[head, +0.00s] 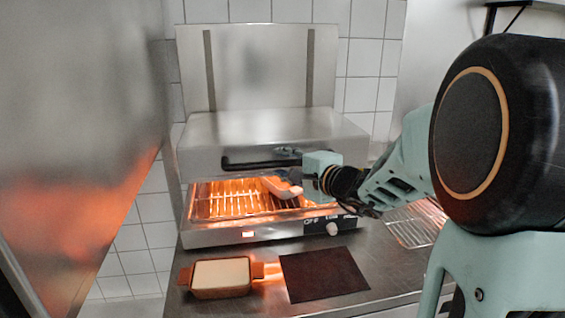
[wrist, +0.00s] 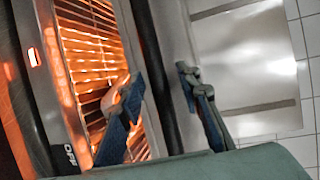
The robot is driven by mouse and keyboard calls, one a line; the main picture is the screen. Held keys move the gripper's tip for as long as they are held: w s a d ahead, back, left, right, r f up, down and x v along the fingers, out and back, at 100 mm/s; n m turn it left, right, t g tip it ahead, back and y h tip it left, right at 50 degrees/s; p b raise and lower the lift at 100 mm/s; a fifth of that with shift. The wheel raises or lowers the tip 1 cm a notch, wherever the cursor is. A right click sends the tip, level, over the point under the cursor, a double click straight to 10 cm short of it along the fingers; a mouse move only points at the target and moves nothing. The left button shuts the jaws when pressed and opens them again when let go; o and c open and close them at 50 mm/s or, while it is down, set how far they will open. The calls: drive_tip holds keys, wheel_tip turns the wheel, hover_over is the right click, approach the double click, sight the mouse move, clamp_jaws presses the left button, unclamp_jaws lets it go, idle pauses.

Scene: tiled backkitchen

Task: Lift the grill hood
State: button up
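The grill (head: 215,238) stands on the steel counter, its rack glowing orange. Its steel hood (head: 225,128) sits low in front of a tall back panel with two dark vertical slots. A black bar handle (head: 240,163) runs along the hood's front; it also shows in the wrist view (wrist: 152,60). My gripper (head: 284,168) is open at the handle's right part. In the wrist view, my gripper (wrist: 156,82) has one finger on each side of the bar, with gaps visible. The lower finger is over the rack and lit orange. Contact with the bar is not clear.
A brown dish with pale contents (head: 221,291) and a dark flat mat (head: 323,275) lie in front of the grill. A wire rack (head: 412,226) lies to the right. A large steel surface (head: 75,130) closes off the left. Above the hood is clear.

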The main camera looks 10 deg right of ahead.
clamp_jaws()
idle(0.3)
wheel_tip(320, 180, up, 20)
drive_tip(key=p, duration=0.7)
drive_tip(key=shift+r, duration=0.25)
unclamp_jaws()
drive_tip(key=shift+f, duration=0.2)
